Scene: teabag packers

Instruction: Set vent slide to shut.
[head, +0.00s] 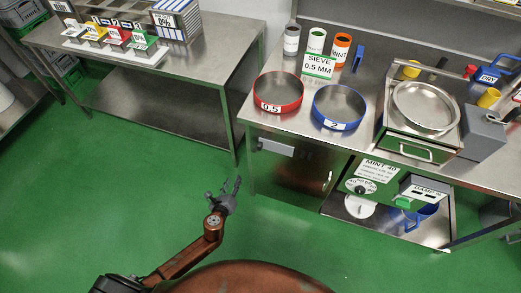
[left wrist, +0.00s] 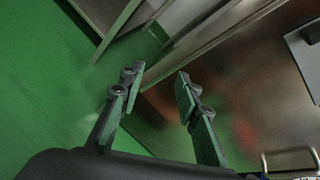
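No part is plainly marked as the vent slide. A pale grey bar (head: 276,147) sits on the steel front below the red sieve; I cannot tell if it is the slide or how it is set. My left gripper (head: 230,187) is in front of the steel cabinet, over the green floor, apart from everything. In the left wrist view its two fingers (left wrist: 157,88) are spread with nothing between them, and the steel panel (left wrist: 235,85) lies beyond. A light grey fitting (left wrist: 305,55) shows at that view's right edge. My right gripper is not in view.
The steel bench (head: 262,118) carries a red sieve (head: 278,92), a blue sieve (head: 340,106) and a round steel pan (head: 425,108). Below hang a dial (head: 360,187) and a "DAMP %" box (head: 423,187). A side table (head: 200,70) stands left. Green floor (head: 110,190) is free.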

